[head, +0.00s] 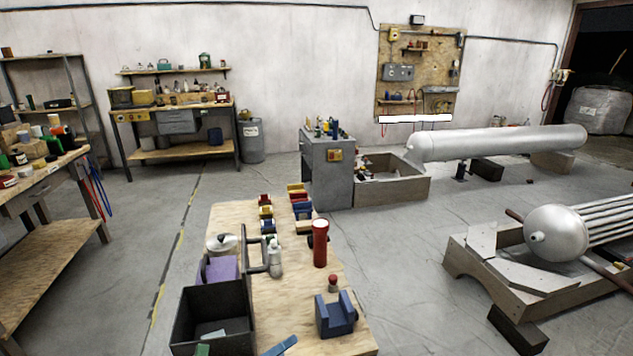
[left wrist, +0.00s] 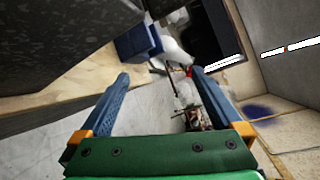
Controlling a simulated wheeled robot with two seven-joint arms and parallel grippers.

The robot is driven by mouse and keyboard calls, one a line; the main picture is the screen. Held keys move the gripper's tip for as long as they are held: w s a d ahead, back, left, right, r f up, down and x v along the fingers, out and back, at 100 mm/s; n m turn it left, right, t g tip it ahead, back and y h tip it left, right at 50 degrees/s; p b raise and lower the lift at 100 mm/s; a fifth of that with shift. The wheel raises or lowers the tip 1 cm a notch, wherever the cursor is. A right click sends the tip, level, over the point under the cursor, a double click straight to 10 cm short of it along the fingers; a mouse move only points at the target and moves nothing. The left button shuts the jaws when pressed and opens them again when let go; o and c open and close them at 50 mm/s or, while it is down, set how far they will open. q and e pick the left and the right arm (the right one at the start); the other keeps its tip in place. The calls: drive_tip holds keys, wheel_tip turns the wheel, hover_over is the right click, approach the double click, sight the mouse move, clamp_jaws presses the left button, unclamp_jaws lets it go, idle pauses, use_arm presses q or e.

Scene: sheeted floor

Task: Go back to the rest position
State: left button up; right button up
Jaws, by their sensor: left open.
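My left gripper (left wrist: 160,76) shows in the left wrist view with its two blue fingers spread and nothing between them. Its green palm fills the bottom of that view. In the head view only small blue and green pieces show at the bottom edge, and I cannot tell how much of them is the gripper. The blue holder block (head: 336,315) stands on the wooden table (head: 345,344). A blue block also shows beyond the fingers in the left wrist view (left wrist: 137,41). My right gripper is in neither view.
The table also holds a dark open bin (head: 212,308), a purple box (head: 219,269), a red cylinder (head: 320,243) and a white bottle (head: 275,257). A grey cabinet (head: 331,178) stands behind it. A wooden cradle with a silver tank (head: 556,234) is at right. Floor is clear left of the table.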

use_arm(q)
drive_tip(key=s+a+f+n+g+y, duration=0.1)
drive_tip(key=s+a+f+n+y, duration=0.5)
drive_tip(key=f+n, duration=0.45)
drive_tip(key=s+a+f+n+g+y, duration=0.1)
drive_tip(key=s+a+f+n+y, duration=0.3)
drive_tip(key=s+f+n, duration=0.6)
drive_tip(key=s+f+n+g+y, duration=0.1)
drive_tip(key=s+f+n+g, duration=0.3)
drive_tip(key=s, duration=0.8)
drive_tip(key=s+a+f+n+g, duration=0.1)
drive_tip(key=s+f+n+g, duration=0.3)
drive_tip(key=s, duration=0.8)
wheel_tip(320, 180, down, 2)
drive_tip(key=shift+s+f+n+y, duration=0.1)
drive_tip(key=shift+s+n+y, duration=0.25)
drive_tip(key=shift+n+y, duration=0.1)
